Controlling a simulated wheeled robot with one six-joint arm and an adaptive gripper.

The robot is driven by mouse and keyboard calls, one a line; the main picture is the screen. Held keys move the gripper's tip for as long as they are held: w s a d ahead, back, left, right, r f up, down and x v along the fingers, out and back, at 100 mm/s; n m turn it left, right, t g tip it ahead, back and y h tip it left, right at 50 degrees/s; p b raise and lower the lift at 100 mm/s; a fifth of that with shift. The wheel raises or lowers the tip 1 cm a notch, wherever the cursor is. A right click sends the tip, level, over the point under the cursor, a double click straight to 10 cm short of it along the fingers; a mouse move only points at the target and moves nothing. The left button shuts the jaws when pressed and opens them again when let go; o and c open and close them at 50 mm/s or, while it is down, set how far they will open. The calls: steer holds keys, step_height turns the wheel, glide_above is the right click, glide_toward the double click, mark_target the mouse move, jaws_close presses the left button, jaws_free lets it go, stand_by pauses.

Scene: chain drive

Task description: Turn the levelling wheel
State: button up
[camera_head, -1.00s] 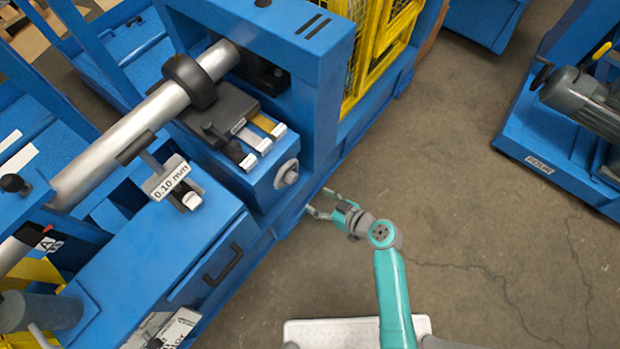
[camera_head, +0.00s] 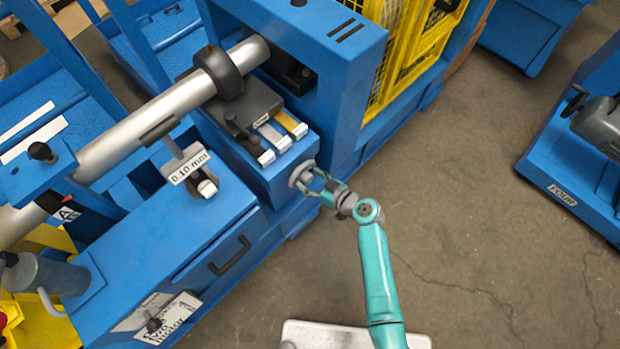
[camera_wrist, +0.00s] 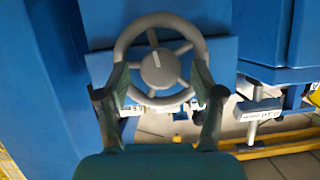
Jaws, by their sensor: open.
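The levelling wheel (camera_wrist: 158,68) is a grey spoked handwheel with a round hub and a pale mark on it. It is mounted on the face of a blue block and fills the upper middle of the wrist view. In the head view the wheel (camera_head: 301,176) is small and partly hidden by my gripper (camera_head: 322,188). My gripper (camera_wrist: 158,92) is open. Its two fingers reach to the left and right lower rim of the wheel. I cannot tell whether they touch the rim.
A blue machine frame (camera_head: 225,215) carries a grey shaft (camera_head: 135,125) with a black collar (camera_head: 222,72). A "0.10 mm" tag (camera_head: 187,167) stands to the left. The floor (camera_head: 450,180) on the right is clear up to another blue machine (camera_head: 570,170).

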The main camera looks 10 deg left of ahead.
steer(key=shift+w+a+f, duration=0.2)
steer(key=shift+w+a, duration=0.05)
steer(key=shift+a, duration=0.1)
steer(key=c, duration=1.1)
steer(key=shift+c, duration=0.2)
steer(key=shift+m, duration=0.3)
steer(key=shift+w+d+r+m+g+y, duration=0.1)
steer(key=shift+w+m+g+y, duration=0.1)
steer(key=shift+m+g+y, duration=0.8)
steer(key=m+y, duration=0.1)
steer(key=m, duration=0.2)
steer(key=shift+w+m+g, duration=0.1)
steer(key=shift+m+g, duration=0.2)
steer(key=shift+g, duration=0.1)
steer(key=m, duration=0.1)
steer(key=m+y, duration=0.1)
steer(key=shift+f+m+y, duration=0.2)
steer(key=shift+m+y, duration=0.1)
steer(key=shift+m, duration=0.1)
steer(key=shift+m+y, duration=0.9)
steer(key=shift+m, duration=0.9)
